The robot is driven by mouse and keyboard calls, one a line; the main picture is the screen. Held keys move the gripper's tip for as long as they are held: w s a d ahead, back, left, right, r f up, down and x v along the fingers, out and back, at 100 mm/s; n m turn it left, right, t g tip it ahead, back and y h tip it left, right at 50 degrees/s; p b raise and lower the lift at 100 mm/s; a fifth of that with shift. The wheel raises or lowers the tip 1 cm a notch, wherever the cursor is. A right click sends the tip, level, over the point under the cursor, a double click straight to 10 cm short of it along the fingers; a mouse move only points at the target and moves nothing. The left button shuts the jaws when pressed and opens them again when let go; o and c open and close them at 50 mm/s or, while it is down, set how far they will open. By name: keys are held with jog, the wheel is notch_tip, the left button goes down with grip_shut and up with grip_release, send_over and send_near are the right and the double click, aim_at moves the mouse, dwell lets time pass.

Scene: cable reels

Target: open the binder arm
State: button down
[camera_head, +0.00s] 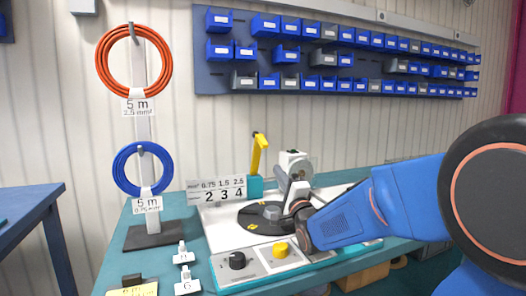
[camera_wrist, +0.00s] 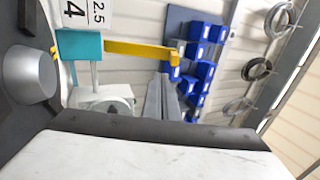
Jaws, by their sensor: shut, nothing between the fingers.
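The binder (camera_head: 293,160) is a white-headed machine with grey parts at the back of the bench panel. In the wrist view, a white rounded part of it (camera_wrist: 103,101) shows beside my fingers. My gripper (camera_head: 298,188) is shut and empty, close in front of the binder; I cannot tell whether it touches. In the wrist view, my grey fingers (camera_wrist: 167,85) lie together. A yellow lever (camera_head: 259,153) stands nearly upright on a teal block (camera_head: 255,187), left of the binder. The binder's arm is hard to tell from my fingers and is partly hidden by my arm.
A dark round turntable (camera_head: 255,222) with a grey hub lies left of my gripper. A control box (camera_head: 262,262) with black and yellow knobs stands in front. Orange (camera_head: 103,62) and blue (camera_head: 120,165) cable coils hang on a stand at left. Blue wall bins are behind.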

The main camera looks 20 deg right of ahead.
aim_at(259, 141)
jog(key=x, duration=1.3)
jog(key=shift+w+a+r, duration=0.2)
jog(key=shift+a, duration=0.15)
jog(key=shift+w+a+r+g, duration=0.1)
jog(key=shift+w+r+g, duration=0.45)
jog(key=shift+w, duration=0.2)
jog(key=shift+w+r+g, duration=0.5)
jog(key=shift+w+g, duration=0.05)
jog(key=shift+w, duration=0.15)
jog(key=shift+x, duration=0.85)
jog(key=shift+r, duration=0.15)
